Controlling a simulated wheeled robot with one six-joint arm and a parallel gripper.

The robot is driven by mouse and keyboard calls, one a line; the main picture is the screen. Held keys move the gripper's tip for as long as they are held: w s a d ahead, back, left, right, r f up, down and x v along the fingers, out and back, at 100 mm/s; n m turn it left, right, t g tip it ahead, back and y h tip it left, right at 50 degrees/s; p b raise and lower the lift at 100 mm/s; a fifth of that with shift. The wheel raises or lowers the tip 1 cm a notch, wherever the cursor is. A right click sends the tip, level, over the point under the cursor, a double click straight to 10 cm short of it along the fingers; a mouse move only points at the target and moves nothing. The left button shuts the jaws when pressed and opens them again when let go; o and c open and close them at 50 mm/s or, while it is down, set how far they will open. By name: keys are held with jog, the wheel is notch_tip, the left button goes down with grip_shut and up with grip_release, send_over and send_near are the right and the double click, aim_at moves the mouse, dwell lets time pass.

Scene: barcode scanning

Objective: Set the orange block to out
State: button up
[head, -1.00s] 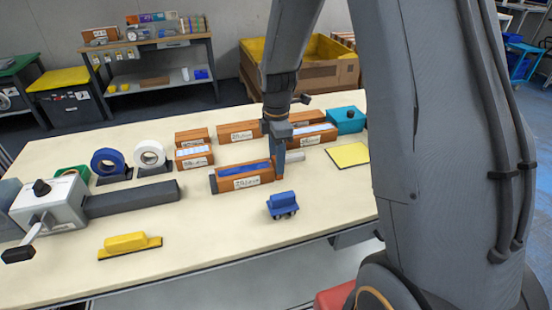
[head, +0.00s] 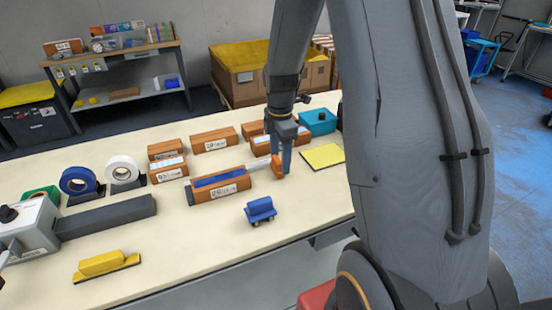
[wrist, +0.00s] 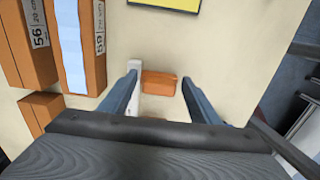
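The orange block (head: 277,169) stands at the right end of a pale bar (head: 258,163) on the table. In the wrist view the block (wrist: 158,83) lies between my two blue fingers, with the white bar (wrist: 133,78) along its left side by the left finger. My gripper (head: 286,165) is low over the table at the block; it also shows in the wrist view (wrist: 160,86). Its fingers are apart, with a narrow gap visible between the block and the right finger. In the head view my fingers stand in front of part of this spot.
A brown box with a blue top (head: 219,184) stands just left of the bar, with other brown boxes (head: 214,140) behind. A yellow pad (head: 322,156), teal box (head: 318,122) and blue wheeled block (head: 261,210) are near. The front middle table is mostly clear.

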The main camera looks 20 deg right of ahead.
aim_at(279, 159)
jog(key=shift+a, duration=0.25)
jog(key=shift+r+b, duration=0.9)
jog(key=shift+r, duration=3)
